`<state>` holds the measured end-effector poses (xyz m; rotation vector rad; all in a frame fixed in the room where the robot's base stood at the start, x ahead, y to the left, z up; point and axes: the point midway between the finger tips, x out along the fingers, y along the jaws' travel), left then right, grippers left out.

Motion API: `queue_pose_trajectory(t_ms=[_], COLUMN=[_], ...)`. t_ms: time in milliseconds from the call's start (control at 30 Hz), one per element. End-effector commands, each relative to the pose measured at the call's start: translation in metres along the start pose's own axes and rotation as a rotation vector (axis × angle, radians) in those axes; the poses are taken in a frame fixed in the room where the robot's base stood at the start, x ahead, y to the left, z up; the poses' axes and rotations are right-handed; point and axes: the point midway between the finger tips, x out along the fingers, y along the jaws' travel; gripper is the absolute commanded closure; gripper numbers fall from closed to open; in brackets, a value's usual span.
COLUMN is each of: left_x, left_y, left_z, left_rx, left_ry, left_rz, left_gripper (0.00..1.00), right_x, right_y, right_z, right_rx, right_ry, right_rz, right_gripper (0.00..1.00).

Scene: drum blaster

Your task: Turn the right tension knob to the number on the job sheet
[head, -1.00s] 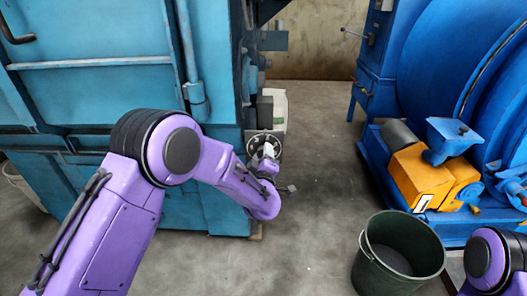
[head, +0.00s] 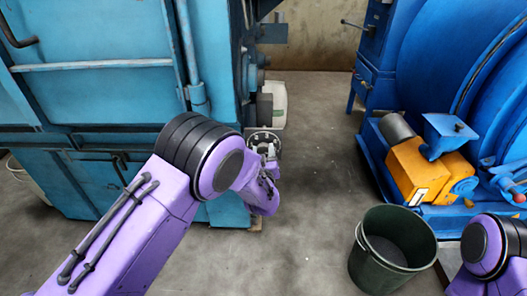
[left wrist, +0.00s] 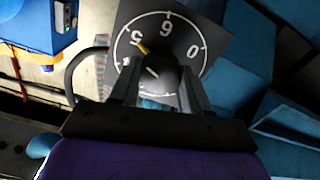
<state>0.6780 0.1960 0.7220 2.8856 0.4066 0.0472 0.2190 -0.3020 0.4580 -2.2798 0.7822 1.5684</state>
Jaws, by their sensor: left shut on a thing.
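My left gripper (left wrist: 157,92) is shut on a dark round knob (left wrist: 155,72), with one finger on each side of it. The knob sits in the middle of a dark square dial plate with a white ring scale (left wrist: 120,45). Large white digits stand rotated around it and are hard to read surely. A short white line shows on the knob and a yellow mark on the dial above it. In the head view my left gripper (head: 264,146) is small beside the blue cabinet's right end. My right gripper is out of view. I cannot make out a job sheet.
A large blue cabinet (head: 95,90) fills the left. A blue drum machine (head: 440,60) with an orange motor housing (head: 415,172) stands at the right. A dark green bin (head: 362,262) stands in front of it. The concrete floor between is clear.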

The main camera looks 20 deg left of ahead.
Motion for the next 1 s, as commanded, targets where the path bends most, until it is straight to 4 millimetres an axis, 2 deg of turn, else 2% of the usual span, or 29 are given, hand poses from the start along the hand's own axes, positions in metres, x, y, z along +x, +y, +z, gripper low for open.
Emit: queue_pose_trajectory(t_ms=[600, 633, 700, 1000], left_x=[-0.0007, -0.0007, -0.0007, -0.0015], left_y=[0.0001, 0.0001, 0.0001, 0.0008], left_z=[0.0016, 0.0015, 0.0014, 0.0003], left_rx=[0.038, 0.038, 0.038, 0.037], left_ry=[-0.003, -0.003, -0.003, -0.002], left_rz=[0.000, 0.000, 0.000, 0.000], left_gripper=[0.84, 0.44, 0.28, 0.28], right_x=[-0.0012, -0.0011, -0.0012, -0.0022], right_y=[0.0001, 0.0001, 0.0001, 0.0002], right_z=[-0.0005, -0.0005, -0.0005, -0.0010], right_rx=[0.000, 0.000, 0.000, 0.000], right_ry=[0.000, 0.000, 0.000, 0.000], right_rz=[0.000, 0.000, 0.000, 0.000], right_gripper=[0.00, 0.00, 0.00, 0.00])
